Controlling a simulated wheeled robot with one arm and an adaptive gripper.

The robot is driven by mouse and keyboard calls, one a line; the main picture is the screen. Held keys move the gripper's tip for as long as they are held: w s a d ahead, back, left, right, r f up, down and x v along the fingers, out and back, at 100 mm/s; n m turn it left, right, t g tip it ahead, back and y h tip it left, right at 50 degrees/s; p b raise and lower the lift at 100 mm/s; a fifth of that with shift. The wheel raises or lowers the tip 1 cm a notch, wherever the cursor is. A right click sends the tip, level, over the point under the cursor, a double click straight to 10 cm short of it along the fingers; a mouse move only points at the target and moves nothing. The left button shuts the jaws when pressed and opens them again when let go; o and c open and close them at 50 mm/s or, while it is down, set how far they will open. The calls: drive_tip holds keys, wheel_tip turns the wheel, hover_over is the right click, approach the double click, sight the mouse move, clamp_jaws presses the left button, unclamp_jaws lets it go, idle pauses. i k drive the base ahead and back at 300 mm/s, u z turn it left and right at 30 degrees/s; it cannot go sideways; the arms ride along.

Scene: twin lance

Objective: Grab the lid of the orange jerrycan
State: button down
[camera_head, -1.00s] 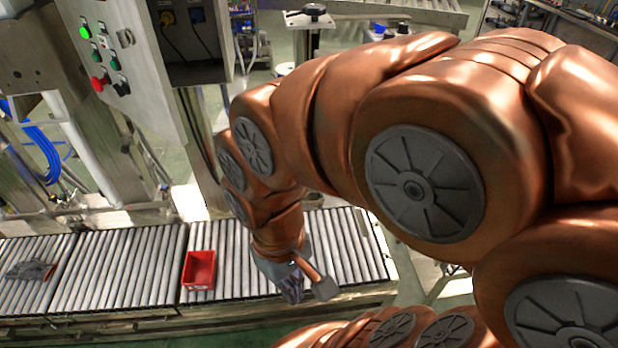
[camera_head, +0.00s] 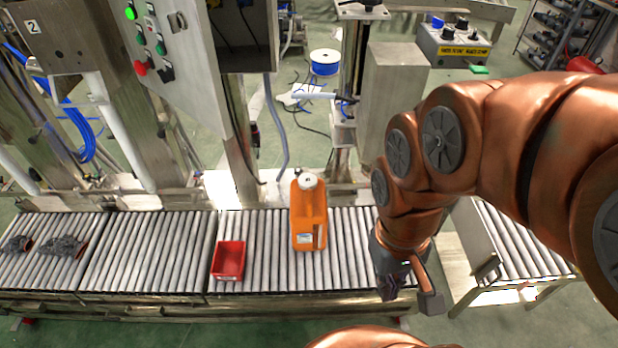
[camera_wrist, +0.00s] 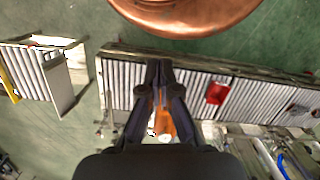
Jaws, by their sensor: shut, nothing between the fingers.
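The orange jerrycan (camera_head: 309,222) stands upright on the roller conveyor, with its whitish lid (camera_head: 308,181) on top. My gripper (camera_head: 388,291) is to the right of the jerrycan, above the front edge of the conveyor, and apart from it. In the wrist view my gripper (camera_wrist: 159,64) has its fingertips together with nothing between them. Part of the jerrycan (camera_wrist: 166,125) shows there between the finger linkages; the rest is hidden by the gripper.
A red bin (camera_head: 229,260) sits on the conveyor (camera_head: 150,250) left of the jerrycan. Dark gloves (camera_head: 62,246) lie further left. A control box (camera_head: 175,50) and metal posts stand behind. A separate conveyor section (camera_head: 520,240) is at the right.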

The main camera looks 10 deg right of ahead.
sight(307, 180)
drive_tip(key=z, duration=1.1)
drive_tip(key=k, duration=1.05)
drive_tip(key=u, duration=1.9)
drive_tip(key=i, duration=0.5)
